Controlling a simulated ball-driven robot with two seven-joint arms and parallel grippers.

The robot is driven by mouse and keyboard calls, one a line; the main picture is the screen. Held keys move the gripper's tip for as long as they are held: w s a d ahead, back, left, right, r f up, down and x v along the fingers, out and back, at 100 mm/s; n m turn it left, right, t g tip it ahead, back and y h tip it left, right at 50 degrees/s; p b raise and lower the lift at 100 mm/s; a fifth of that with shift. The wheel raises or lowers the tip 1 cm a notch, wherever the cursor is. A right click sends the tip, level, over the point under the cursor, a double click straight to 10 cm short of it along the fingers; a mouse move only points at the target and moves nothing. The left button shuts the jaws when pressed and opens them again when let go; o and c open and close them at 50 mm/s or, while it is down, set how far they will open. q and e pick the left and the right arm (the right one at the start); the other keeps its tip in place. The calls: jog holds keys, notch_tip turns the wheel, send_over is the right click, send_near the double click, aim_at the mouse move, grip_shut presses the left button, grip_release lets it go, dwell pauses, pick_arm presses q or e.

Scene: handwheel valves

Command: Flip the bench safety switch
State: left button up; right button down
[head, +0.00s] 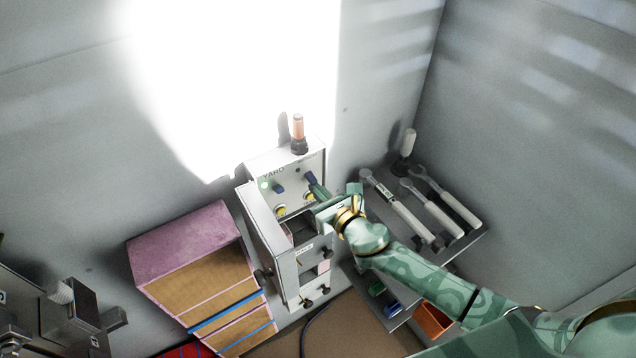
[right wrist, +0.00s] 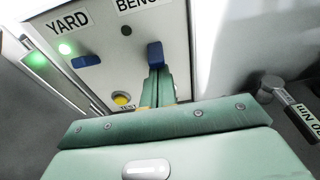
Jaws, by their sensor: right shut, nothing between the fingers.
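The grey-white switch box (head: 257,165) stands against the back wall. Its BENCH switch, a blue lever (right wrist: 155,54), is on the right under the BENCH label; in the head view the blue lever (head: 310,177) is just above my fingertips. The small lamp (right wrist: 126,31) on the BENCH side is dark. The YARD switch (right wrist: 86,61) is another blue lever to the left, beside a lit green lamp (right wrist: 64,49). My right gripper (right wrist: 156,78) is shut and empty, its fingertips at the lower end of the BENCH lever; contact is unclear. My left gripper is not in view.
A yellow button (right wrist: 122,99) sits below the switches, close left of my fingers. An orange-topped beacon (head: 298,130) stands on the box. Several wrenches (head: 408,208) lie on a shelf to the right. A pink cabinet (head: 185,240) stands left.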

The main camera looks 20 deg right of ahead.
jog(key=r+p, duration=0.1)
jog(key=p, duration=0.2)
jog(key=shift+s+r, duration=0.2)
jog(key=shift+r, duration=0.2)
jog(key=shift+s+d, duration=0.1)
jog(key=shift+s, duration=0.05)
jog(key=b+v, duration=0.1)
jog(key=v, duration=1.5)
